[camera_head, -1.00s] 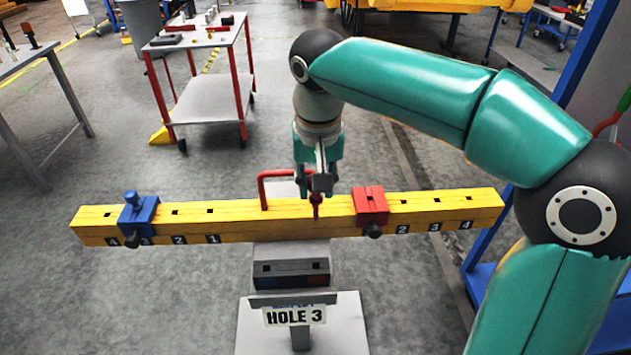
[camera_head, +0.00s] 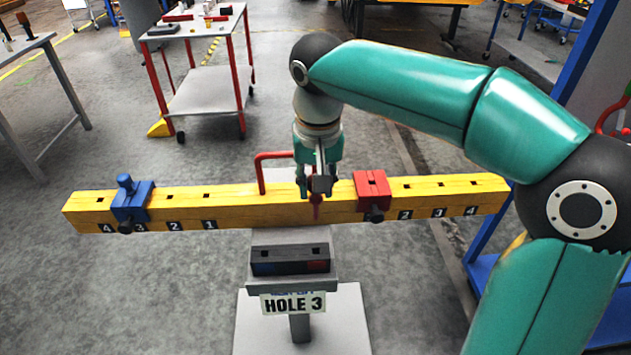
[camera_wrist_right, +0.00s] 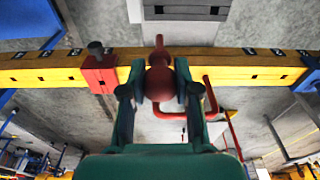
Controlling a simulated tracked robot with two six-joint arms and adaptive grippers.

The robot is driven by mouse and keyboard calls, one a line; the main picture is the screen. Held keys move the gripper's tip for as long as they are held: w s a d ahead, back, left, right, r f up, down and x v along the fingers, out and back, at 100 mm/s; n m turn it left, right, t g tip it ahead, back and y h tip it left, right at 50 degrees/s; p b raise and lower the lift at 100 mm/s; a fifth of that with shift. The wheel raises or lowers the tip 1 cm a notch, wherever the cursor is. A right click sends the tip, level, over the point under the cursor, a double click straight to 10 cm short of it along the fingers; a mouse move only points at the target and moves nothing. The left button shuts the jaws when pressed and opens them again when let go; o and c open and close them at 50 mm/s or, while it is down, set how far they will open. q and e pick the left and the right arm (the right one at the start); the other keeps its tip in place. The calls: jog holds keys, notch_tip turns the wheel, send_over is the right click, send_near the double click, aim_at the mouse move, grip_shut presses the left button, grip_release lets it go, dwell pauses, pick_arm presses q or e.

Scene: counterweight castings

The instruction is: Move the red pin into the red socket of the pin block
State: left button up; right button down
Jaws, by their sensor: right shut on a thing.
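The red pin (camera_head: 316,207) is held in my right gripper (camera_head: 317,188), which is shut on it. The pin hangs in front of the yellow beam near its middle, left of the red sliding weight (camera_head: 371,186). In the right wrist view the red pin (camera_wrist_right: 158,78) sits between the two fingers, its narrow end toward the block. The dark pin block (camera_head: 276,267) stands in front of and below the beam, with a blue mark on its left and a red socket (camera_head: 316,266) on its right, empty. My left gripper is not in view.
The yellow beam (camera_head: 230,204) spans across behind the block, with a blue weight (camera_head: 131,201) on its left. A red bent bar (camera_head: 262,172) rises behind it. The space above the block is clear.

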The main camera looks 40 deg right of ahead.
notch_tip(320, 180, down, 15)
jog(key=b, duration=1.1)
dwell(1.3)
jog(key=shift+f, duration=0.1)
dwell(0.4)
jog(key=c, duration=0.8)
grip_release()
jog(key=shift+o, duration=0.2)
notch_tip(320, 180, up, 12)
jog(key=s, duration=0.1)
jog(key=shift+a, duration=0.35)
jog(key=shift+s+f, duration=0.1)
